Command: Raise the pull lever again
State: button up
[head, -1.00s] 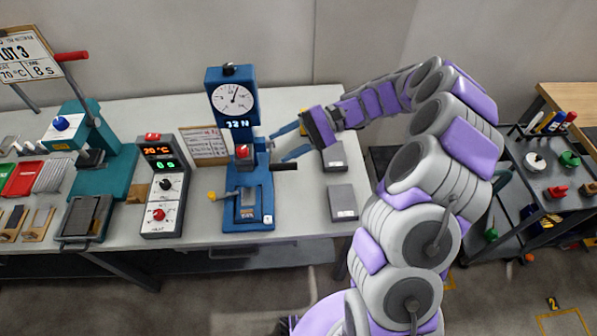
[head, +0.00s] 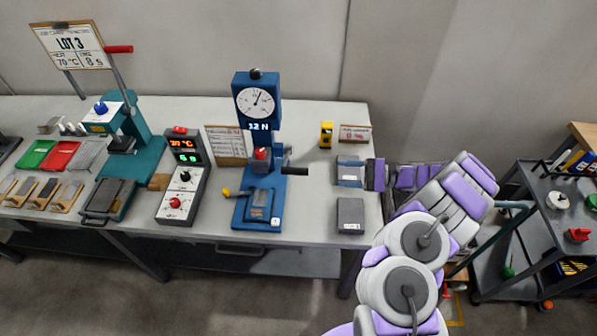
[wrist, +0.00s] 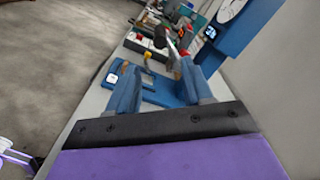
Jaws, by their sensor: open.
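The blue pull tester (head: 262,120) stands on the bench with a round dial and a display reading about 12 N. Its lever ends in a black handle (head: 295,171) that sticks out to the right, roughly level, at mid height. My gripper (head: 340,173) is to the right of this handle, apart from it, with its blue fingers open by the grey blocks. In the wrist view the open fingers (wrist: 160,66) point toward the tester. The black handle (wrist: 160,38) shows beyond the fingertips, between them. Nothing is held.
A control box (head: 185,180) with lit displays stands left of the tester. A teal press (head: 130,140) with a red-handled lever (head: 118,49) is further left. A grey block (head: 350,214) lies near the bench's front edge. A tool cart (head: 560,220) stands at right.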

aim_at(285, 171)
jog(key=a, duration=0.5)
jog(key=a+b, duration=0.1)
jog(key=a, duration=0.9)
jog(key=shift+w+f+b, duration=0.15)
jog(key=shift+w+b, duration=0.1)
jog(key=shift+b, duration=0.15)
jog(key=shift+d, duration=0.6)
jog(key=shift+c, duration=1)
jog(key=shift+a, duration=0.3)
jog(key=c, duration=0.5)
grip_shut()
